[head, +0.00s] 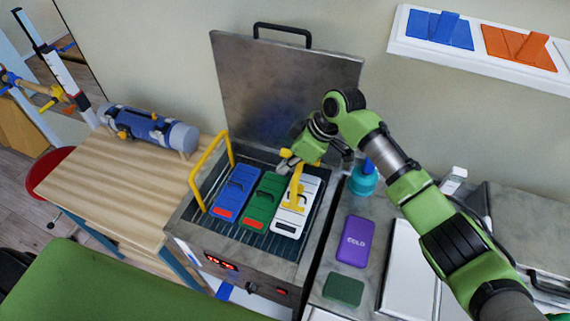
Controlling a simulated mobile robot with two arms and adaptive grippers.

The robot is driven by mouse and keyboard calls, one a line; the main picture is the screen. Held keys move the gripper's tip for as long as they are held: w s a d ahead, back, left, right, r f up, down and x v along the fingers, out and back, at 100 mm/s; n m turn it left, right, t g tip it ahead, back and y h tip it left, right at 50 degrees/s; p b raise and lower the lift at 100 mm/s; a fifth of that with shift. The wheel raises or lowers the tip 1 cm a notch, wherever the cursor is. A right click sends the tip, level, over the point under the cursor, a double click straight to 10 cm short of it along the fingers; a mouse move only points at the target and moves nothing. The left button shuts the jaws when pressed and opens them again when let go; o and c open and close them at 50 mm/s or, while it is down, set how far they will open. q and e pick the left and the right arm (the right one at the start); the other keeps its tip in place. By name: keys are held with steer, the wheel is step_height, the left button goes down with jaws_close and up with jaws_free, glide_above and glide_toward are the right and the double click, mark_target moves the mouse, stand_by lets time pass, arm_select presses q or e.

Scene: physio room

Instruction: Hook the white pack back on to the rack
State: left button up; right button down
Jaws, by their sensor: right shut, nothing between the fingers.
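The white pack (305,195) lies in the open metal warmer, at the right end of a row beside the green pack (261,203) and the blue pack (233,193). A yellow bar of the rack (207,165) rises at the left; another yellow part crosses the white pack. I cannot tell whether the white pack is hooked on. My right gripper (287,164) is shut and empty, just above the far end of the green and white packs. Whether it touches anything is unclear. My left gripper is not in view.
The warmer's lid (280,95) stands open behind. A purple pack (355,241), a dark green pad (344,289) and a teal bottle (363,180) are on the counter at right. A wooden table (115,180) with a blue roll (150,129) stands left.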

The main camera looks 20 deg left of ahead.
steer(key=shift+f+b, duration=1.7)
steer(key=shift+f, duration=0.9)
steer(key=shift+f+b, duration=0.4)
steer(key=shift+f, duration=0.3)
steer(key=shift+s, duration=0.1)
steer(key=shift+s+r+p, duration=0.1)
steer(key=shift+s+p, duration=0.1)
steer(key=shift+p, duration=0.2)
steer(key=shift+s+a+p, duration=0.15)
steer(key=shift+s+p, duration=1.95)
steer(key=shift+s, duration=0.1)
steer(key=shift+s+p, duration=0.5)
steer(key=shift+s, duration=0.85)
